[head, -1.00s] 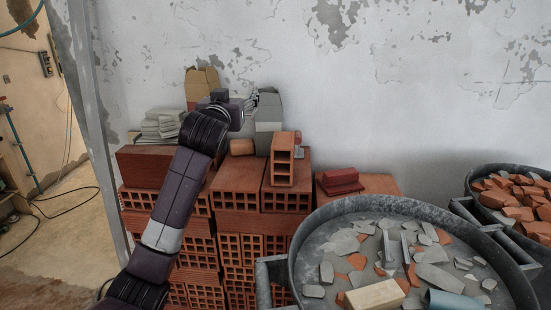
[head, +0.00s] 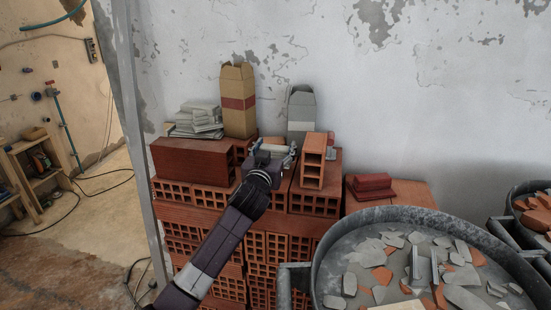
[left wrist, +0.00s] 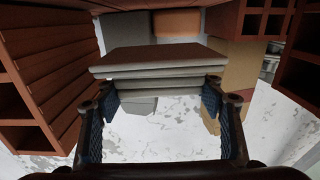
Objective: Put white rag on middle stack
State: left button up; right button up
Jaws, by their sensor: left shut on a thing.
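The white rag (left wrist: 155,62) is a folded, layered greyish-white bundle. In the left wrist view it lies between the two fingers of my left gripper (left wrist: 160,98), which is shut on it. In the head view my left gripper (head: 271,157) is low over the top of the middle stack (head: 270,192) of red hollow bricks. The rag (head: 272,148) shows only in part there, behind the gripper. I cannot tell whether it touches the bricks. My right gripper is not in view.
A pile of grey folded pieces (head: 197,120) sits on the left stack. A brown bag (head: 238,98) and a grey bag (head: 301,110) stand behind. An upright orange hollow brick (head: 313,160) stands right of my gripper. A rubble bucket (head: 400,215) is at front right.

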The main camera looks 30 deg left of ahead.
pick_arm(q)
notch_tip(320, 180, down, 4)
jog(key=shift+f, duration=0.15)
jog(key=shift+f, duration=0.1)
jog(key=o, duration=1.2)
jog(key=shift+c, duration=0.2)
